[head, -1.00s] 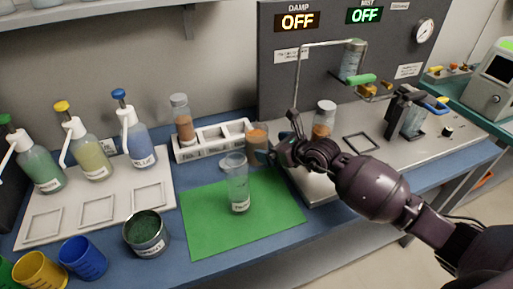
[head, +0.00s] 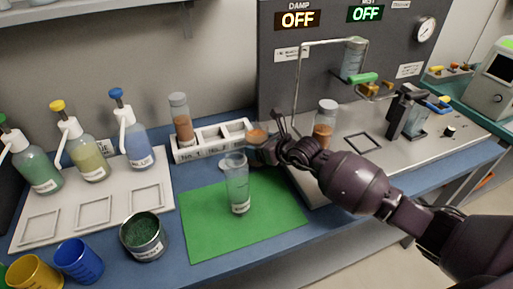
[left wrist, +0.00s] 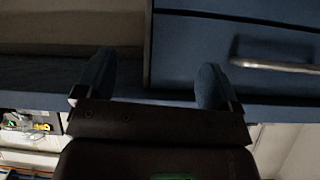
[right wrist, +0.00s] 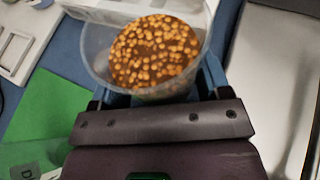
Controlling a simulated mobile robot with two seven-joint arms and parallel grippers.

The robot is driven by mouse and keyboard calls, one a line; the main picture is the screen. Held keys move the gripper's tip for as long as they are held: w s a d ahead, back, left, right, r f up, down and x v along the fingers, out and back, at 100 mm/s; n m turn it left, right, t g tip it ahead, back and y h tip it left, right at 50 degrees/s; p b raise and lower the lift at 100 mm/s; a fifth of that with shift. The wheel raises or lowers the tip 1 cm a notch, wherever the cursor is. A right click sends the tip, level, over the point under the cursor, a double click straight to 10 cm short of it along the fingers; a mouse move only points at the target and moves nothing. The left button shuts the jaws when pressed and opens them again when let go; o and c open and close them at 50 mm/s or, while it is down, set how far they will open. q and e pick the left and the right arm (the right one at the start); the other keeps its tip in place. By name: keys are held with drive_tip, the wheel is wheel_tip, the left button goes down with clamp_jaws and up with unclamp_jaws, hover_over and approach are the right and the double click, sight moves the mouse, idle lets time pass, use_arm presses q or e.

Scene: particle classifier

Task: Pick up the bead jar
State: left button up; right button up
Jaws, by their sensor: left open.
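The bead jar (head: 257,137) is a clear open-topped container filled with orange-brown beads. It stands at the right end of the white rack, behind the green mat, partly hidden by my right gripper (head: 270,145). In the right wrist view the jar (right wrist: 152,52) sits between the two blue fingers of my right gripper (right wrist: 160,88), with its open top facing the camera. I cannot tell whether the fingers press on its wall. My left gripper (left wrist: 155,85) is open and empty in the left wrist view, facing a blue drawer or cabinet front (left wrist: 195,50).
A clear labelled cup (head: 237,190) stands on the green mat (head: 275,220), close in front. A lidded brown jar (head: 182,120) stands in the white rack (head: 184,155). Another lidded jar (head: 326,118) is on the metal plate behind my right arm. A tin (head: 143,238) stands left of the mat.

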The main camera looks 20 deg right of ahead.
drive_tip(key=c, duration=0.4)
drive_tip(key=shift+r, duration=0.3)
drive_tip(key=shift+r, duration=0.4)
drive_tip(key=shift+r+p, duration=0.3)
drive_tip(key=shift+r, duration=1.05)
wheel_tip(320, 180, up, 2)
drive_tip(key=shift+r+p, duration=0.2)
drive_tip(key=shift+p, duration=0.2)
drive_tip(key=shift+r, duration=0.45)
wheel_tip(320, 180, up, 12)
drive_tip(key=p, duration=0.2)
hover_over(266, 135)
drive_tip(key=w+a, duration=0.1)
drive_tip(key=w, duration=0.1)
drive_tip(key=shift+s+a+r, duration=0.15)
drive_tip(key=shift+s, duration=0.1)
